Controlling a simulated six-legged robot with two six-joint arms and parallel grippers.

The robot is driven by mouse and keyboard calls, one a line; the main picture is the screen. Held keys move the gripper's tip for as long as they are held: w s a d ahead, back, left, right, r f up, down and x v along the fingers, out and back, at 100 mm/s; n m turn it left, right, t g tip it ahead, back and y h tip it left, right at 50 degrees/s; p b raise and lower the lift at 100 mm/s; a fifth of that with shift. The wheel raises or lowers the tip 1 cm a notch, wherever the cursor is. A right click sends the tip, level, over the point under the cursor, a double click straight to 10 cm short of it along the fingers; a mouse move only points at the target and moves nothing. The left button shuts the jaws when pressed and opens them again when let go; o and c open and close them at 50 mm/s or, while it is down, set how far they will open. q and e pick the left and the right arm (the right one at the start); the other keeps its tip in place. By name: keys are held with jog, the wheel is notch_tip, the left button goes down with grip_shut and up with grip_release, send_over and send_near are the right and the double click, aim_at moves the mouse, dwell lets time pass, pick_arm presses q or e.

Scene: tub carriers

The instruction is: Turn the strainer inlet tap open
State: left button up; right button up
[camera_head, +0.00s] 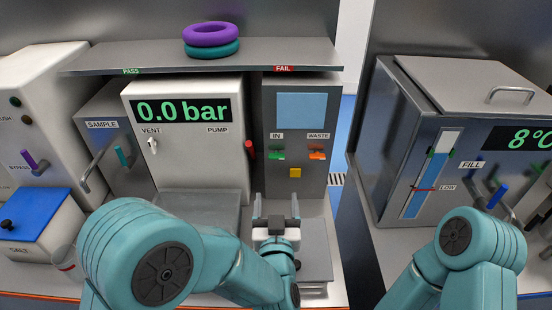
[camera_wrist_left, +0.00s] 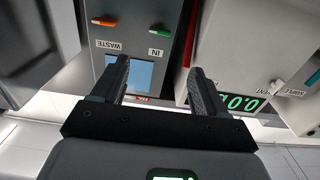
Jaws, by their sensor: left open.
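A green tap (camera_head: 276,155) under the label IN is on the grey panel with a light-blue screen; its handle lies roughly sideways. It also shows in the left wrist view (camera_wrist_left: 160,31), beyond my fingertips. An orange tap (camera_head: 317,155) under the label WASTE is beside it, also in the wrist view (camera_wrist_left: 103,21). My left gripper (camera_head: 276,205) is open and empty, in front of and below the panel, apart from the taps. It also shows in the wrist view (camera_wrist_left: 157,68). My right gripper is outside both views.
A yellow block (camera_head: 295,172) is on the panel below the taps. A shelf (camera_head: 170,61) overhangs above, bearing purple and teal rings (camera_head: 210,34). A tank (camera_head: 390,160) stands right.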

aim_at(276, 159)
pick_arm(q)
jog(key=w+p, duration=0.3)
jog(key=w, duration=1.1)
jog(key=shift+w+f, duration=0.1)
jog(key=shift+w+d+f, duration=0.1)
jog(key=shift+c, duration=1.3)
jog(key=c, duration=0.8)
